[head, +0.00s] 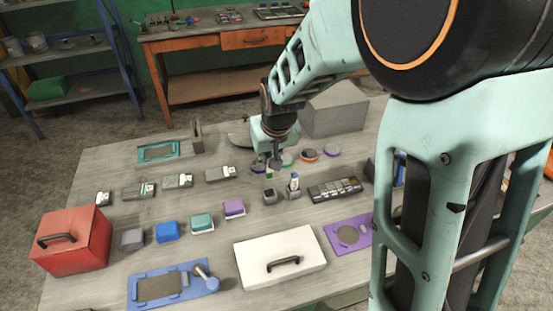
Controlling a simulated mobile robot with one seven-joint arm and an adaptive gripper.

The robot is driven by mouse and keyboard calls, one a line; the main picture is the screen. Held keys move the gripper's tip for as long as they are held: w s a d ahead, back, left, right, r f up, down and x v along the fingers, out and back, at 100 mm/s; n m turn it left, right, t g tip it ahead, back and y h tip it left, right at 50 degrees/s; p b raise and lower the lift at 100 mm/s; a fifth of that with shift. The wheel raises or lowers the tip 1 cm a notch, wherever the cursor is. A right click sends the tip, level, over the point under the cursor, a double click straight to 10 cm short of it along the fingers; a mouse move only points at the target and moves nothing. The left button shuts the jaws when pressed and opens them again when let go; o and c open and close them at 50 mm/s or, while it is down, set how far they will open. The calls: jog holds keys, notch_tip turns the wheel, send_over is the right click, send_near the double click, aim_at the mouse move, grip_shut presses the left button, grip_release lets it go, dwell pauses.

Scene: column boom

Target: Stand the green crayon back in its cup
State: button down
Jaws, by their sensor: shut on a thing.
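My gripper (274,163) is over the middle of the table, pointing down, with its fingers shut. A small bit of green, the green crayon (268,173), shows at the fingertips; most of it is hidden or too small to make out. A small dark grey cup (270,197) stands just below and in front of the gripper, and nothing is seen standing up out of it. Beside it on the right, a second grey cup (293,194) holds an upright white and blue piece (294,181). Which cup belongs to the crayon I cannot tell.
Round coloured discs (308,155) lie right of the gripper, before a grey box (335,110). A black tray (335,190) lies right of the cups. A white case (280,257), a red toolbox (70,242), coloured blocks (202,222) and a blue board (160,287) fill the front.

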jog(key=shift+f, duration=0.1)
jog(key=shift+f+b, duration=3.45)
jog(key=shift+f, duration=1.05)
jog(key=c, duration=1.8)
grip_release()
jog(key=shift+c, duration=0.2)
jog(key=v, duration=1.2)
